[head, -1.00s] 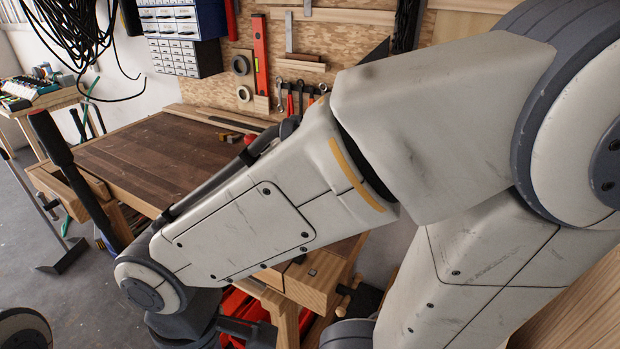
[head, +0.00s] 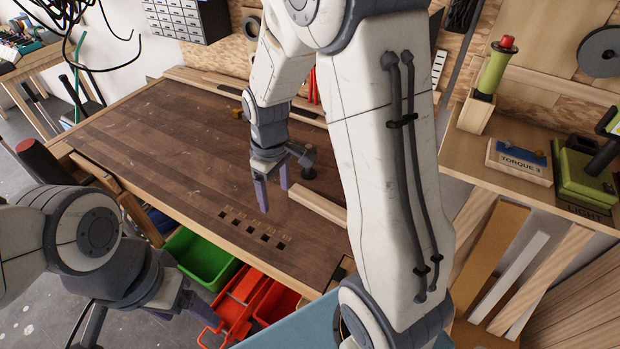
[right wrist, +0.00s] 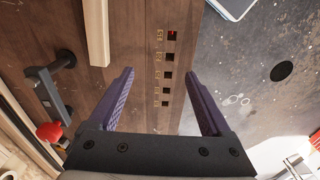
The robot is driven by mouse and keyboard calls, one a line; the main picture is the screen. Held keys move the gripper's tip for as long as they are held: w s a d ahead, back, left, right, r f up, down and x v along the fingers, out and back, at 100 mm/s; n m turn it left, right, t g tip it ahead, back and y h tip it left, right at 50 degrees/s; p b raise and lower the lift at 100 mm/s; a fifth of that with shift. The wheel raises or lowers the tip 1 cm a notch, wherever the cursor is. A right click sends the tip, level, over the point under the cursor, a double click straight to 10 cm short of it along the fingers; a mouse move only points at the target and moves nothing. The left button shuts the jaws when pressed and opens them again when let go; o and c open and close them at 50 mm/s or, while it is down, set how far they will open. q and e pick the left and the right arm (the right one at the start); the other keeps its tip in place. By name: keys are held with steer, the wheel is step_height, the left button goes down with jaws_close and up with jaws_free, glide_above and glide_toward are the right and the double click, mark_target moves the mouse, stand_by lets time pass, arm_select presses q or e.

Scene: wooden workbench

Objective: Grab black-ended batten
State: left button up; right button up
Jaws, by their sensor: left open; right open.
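A pale wooden batten (head: 318,207) lies on the workbench top, partly hidden behind my right arm. Its upper part also shows in the right wrist view (right wrist: 97,32). I see no black end on its visible part. My right gripper (head: 273,198) is open and empty above the bench, to the left of the batten and apart from it. In the right wrist view its purple fingers (right wrist: 162,88) are spread, with the batten beyond the left finger. My left gripper (head: 203,312) is at the lower left, beyond the bench's front edge, partly hidden by its own wrist.
The workbench (head: 150,140) has several small square holes (head: 255,233) near its front edge and a dark clamp (head: 304,160) beside the batten. Green (head: 203,257) and red bins (head: 275,303) sit below. Several wood strips (head: 497,250) lie at the right. The bench's left half is mostly clear.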

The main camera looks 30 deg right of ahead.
steer(key=p, duration=0.3)
glide_above(320, 202)
step_height(320, 202, down, 3)
steer(key=shift+m, duration=0.4)
steer(key=f, duration=0.3)
steer(key=f+p, duration=0.1)
steer(key=f, duration=0.1)
steer(key=shift+w+d, duration=0.1)
steer(key=shift+w, duration=0.2)
steer(key=shift+f, duration=0.3)
steer(key=shift+s+f+p, duration=0.15)
steer(key=shift+f+p, duration=0.3)
steer(key=shift+p, duration=0.1)
step_height(320, 202, down, 3)
steer(key=shift+s+f+p, duration=0.15)
steer(key=shift+p, duration=0.65)
steer(key=shift+f, duration=0.55)
arm_select(q)
step_height(320, 202, up, 8)
steer(key=shift+s+r, duration=0.15)
steer(key=shift+r, duration=0.1)
arm_select(e)
jaws_close()
arm_select(q)
steer(key=shift+d, duration=0.1)
